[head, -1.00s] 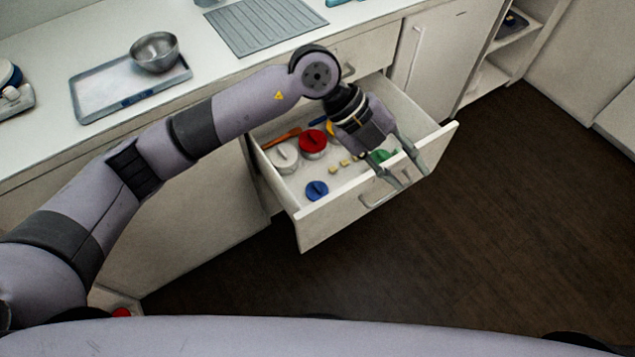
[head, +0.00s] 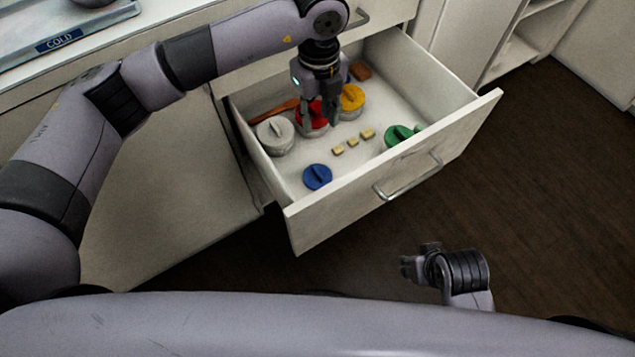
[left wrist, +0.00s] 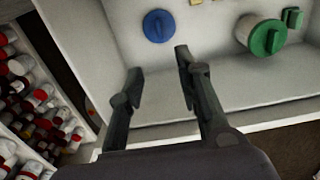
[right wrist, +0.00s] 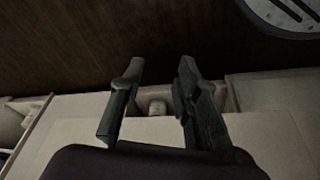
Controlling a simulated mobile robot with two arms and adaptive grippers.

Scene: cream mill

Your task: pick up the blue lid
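The blue lid (head: 317,176) lies flat, with no jar visible under it, on the floor of the open drawer (head: 345,205), near the front left corner. It also shows in the left wrist view (left wrist: 158,26), beyond the fingertips. My left gripper (head: 320,128) points down over the drawer, overlapping the red-lidded jar (head: 312,108) in the head view. In the left wrist view its fingers (left wrist: 157,62) are apart with nothing between them. My right gripper (head: 412,262) is low, in front of the drawer. Its fingers (right wrist: 157,75) are apart and empty.
The drawer also holds a white-lidded jar (head: 274,137), a yellow-lidded jar (head: 352,98), a green-lidded jar (head: 398,135), several small yellowish blocks (head: 352,141) and an orange utensil (head: 275,112). The drawer's raised walls surround the lid. Bare dark floor (head: 545,200) lies at right.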

